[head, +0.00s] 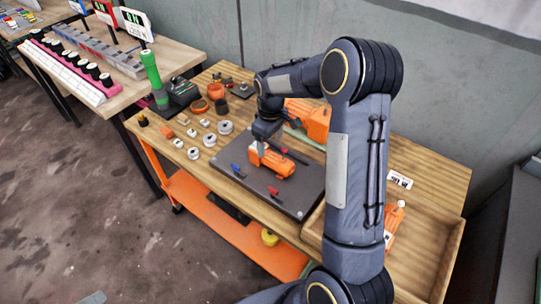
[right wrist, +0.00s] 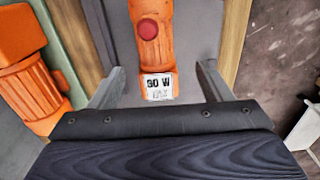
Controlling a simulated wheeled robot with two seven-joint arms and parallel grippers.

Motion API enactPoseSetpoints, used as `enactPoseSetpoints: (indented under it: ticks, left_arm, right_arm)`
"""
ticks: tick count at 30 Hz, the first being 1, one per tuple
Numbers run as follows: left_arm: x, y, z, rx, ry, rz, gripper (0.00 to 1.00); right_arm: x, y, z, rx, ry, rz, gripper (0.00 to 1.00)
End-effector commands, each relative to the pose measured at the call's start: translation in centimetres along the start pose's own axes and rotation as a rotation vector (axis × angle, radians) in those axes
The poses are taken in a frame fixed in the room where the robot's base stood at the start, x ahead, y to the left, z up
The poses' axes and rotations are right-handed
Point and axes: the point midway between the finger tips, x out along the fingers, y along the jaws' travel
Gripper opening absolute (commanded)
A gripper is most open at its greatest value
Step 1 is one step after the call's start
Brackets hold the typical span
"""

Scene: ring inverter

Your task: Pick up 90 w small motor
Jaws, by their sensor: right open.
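The small orange motor (head: 278,163) lies on a dark grey plate (head: 226,172) on the wooden table. My right gripper (head: 260,140) is over the label end of the motor. In the right wrist view my right gripper (right wrist: 161,74) is open, with one finger on each side of that end and visible gaps between. My left gripper is not in view.
A larger orange motor (head: 308,118) stands behind the plate; it also shows in the right wrist view (right wrist: 28,85). Several small rings and parts (head: 210,140) lie to the left. A wooden tray (head: 447,262) is at right.

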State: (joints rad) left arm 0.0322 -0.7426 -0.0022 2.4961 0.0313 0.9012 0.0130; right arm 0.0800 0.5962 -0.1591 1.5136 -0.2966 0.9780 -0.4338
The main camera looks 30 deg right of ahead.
Motion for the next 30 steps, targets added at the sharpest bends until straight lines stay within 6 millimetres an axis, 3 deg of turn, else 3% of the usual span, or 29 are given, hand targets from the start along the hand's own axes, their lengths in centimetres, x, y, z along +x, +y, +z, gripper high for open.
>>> enactPoseSetpoints:
  ticks: [18,27,30]
  left_arm:
    - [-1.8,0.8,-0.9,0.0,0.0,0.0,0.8]
    - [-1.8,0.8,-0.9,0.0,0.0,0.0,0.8]
    - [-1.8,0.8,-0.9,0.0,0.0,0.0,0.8]
  right_arm:
    - [7.6,0.7,-0.4,-0.01,-0.012,0.003,0.72]
    - [8.3,0.7,-0.5,-0.01,-0.01,0.004,0.72]
    - [8.2,0.7,-0.5,-0.01,-0.01,0.004,0.6]
